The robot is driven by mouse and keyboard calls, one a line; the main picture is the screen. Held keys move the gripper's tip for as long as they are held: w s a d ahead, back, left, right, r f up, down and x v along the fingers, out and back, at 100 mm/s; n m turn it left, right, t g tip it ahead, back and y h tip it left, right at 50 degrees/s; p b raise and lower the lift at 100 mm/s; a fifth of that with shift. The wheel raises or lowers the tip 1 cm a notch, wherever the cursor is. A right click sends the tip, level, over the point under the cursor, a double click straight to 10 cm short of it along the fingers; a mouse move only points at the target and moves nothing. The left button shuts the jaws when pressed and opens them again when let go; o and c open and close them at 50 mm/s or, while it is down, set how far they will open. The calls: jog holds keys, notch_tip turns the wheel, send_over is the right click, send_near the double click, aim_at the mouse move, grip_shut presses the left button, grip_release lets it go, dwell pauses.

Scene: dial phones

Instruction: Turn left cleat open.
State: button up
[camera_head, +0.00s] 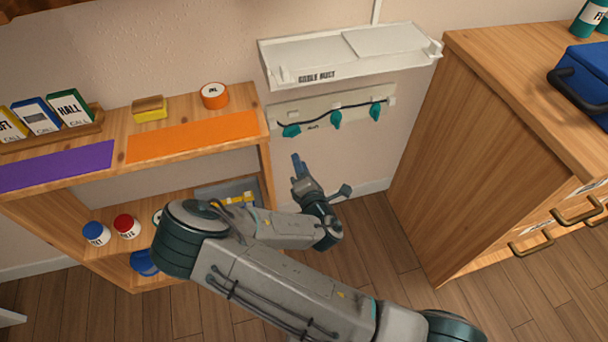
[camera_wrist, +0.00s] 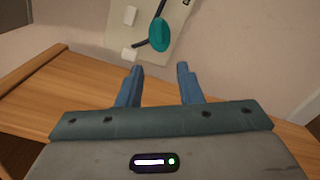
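Three teal cleats sit on a pale wall board (camera_head: 350,98) with a black cable running along it. The left cleat (camera_head: 291,130) is near the board's left end. In the wrist view a teal cleat (camera_wrist: 159,35) shows ahead of the fingers, just above the gap between them; it appears to be the left one. The middle cleat (camera_head: 336,119) and right cleat (camera_head: 375,111) are farther right. My gripper (camera_head: 299,162) is below the left cleat, apart from it. In the wrist view my gripper (camera_wrist: 158,75) has its two blue fingers spread, with nothing between them.
A white cable duct (camera_head: 350,55) juts out above the board. A wooden shelf (camera_head: 262,150) stands close on the left, with an orange mat (camera_head: 195,136) on top. A wooden cabinet (camera_head: 470,160) stands on the right. Bare wall and floor lie between them.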

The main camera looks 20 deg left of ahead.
jog(key=shift+v, duration=2.35)
jog(key=w+d+r+m+g+h+p, duration=0.1)
jog(key=w+d+r+m+h+p, duration=0.25)
jog(key=m, duration=0.35)
jog(key=w+d+r+m+g+h+p, duration=0.2)
jog(key=d+m+h+p, duration=0.2)
jog(key=d+m+h, duration=0.15)
jog(key=s+d+r+m+g+p, duration=0.1)
jog(key=d+r+m+g+p, duration=0.35)
jog(key=r+m, duration=0.45)
jog(key=s+d+r+m+g+p, duration=0.1)
jog(key=s+d+r+p, duration=0.3)
jog(key=r, duration=0.7)
jog(key=s+d+r+m+g+p, duration=0.2)
jog(key=s+d+r+m+p, duration=0.2)
jog(key=r, duration=0.8)
jog(key=s+d+r+m+g+p, duration=0.2)
jog(key=s+d+r+p, duration=0.3)
jog(key=s+r, duration=0.5)
jog(key=shift+s+d+r+m+h, duration=0.25)
jog(key=shift+d+r+m, duration=0.35)
jog(key=shift+d, duration=0.4)
jog(key=shift+w, duration=0.1)
